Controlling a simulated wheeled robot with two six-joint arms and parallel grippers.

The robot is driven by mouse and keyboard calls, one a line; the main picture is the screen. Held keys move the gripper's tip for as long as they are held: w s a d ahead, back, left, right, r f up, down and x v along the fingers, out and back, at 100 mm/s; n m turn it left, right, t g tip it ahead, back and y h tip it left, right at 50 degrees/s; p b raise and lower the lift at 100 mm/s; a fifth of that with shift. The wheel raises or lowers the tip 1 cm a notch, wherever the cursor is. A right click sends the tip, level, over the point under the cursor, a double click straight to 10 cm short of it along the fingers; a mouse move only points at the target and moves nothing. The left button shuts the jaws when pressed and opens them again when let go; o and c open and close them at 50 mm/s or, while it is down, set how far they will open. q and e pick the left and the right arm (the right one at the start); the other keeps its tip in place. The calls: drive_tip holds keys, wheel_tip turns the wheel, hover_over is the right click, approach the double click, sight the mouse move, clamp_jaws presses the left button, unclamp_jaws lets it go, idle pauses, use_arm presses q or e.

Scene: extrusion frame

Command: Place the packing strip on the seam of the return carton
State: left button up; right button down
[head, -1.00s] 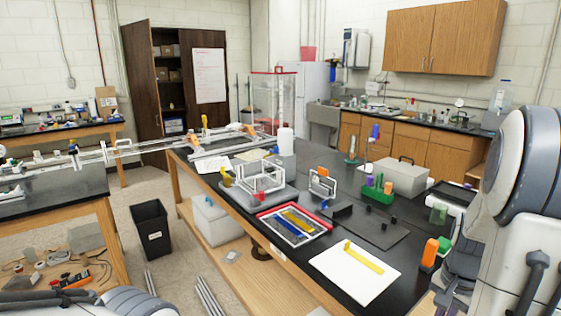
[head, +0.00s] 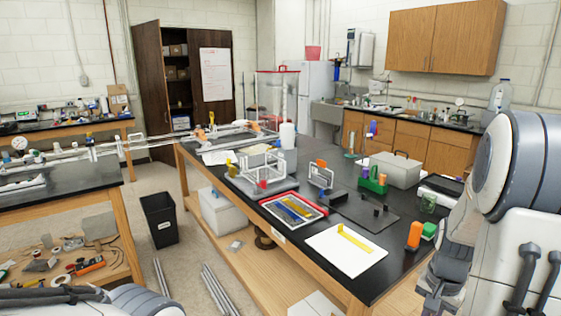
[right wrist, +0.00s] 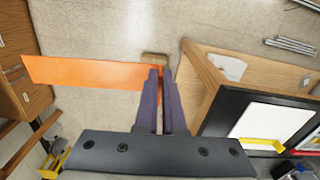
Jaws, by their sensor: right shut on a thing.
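My right gripper (right wrist: 159,76) is shut on a flat orange strip (right wrist: 85,72) in the right wrist view. The strip sticks out to the left of the fingers, above the floor and clear of the bench. A small tan block-like thing (right wrist: 153,57) shows just beyond the fingertips; I cannot tell whether it is the return carton. No carton seam can be made out. In the head view my right arm is at the right edge and its gripper is hidden. My left gripper is in neither view.
The black-topped bench (head: 300,238) holds a white sheet with a yellow piece (head: 355,240), a red-rimmed tray (head: 268,202) and an orange bottle (head: 414,235). A black bin (head: 160,220) stands on the floor to the left. Wooden cabinets (right wrist: 25,95) edge the right wrist view.

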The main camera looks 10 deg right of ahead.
drive_tip(key=w+a+f+n, duration=0.4)
drive_tip(key=a+f+n, duration=0.2)
drive_tip(key=a, duration=0.5)
drive_tip(key=w+a+f+n, duration=0.4)
drive_tip(key=a+f+n, duration=0.2)
drive_tip(key=a, duration=0.5)
drive_tip(key=shift+w+f+n, duration=0.35)
drive_tip(key=shift+f+n, duration=0.05)
drive_tip(key=shift+f, duration=0.55)
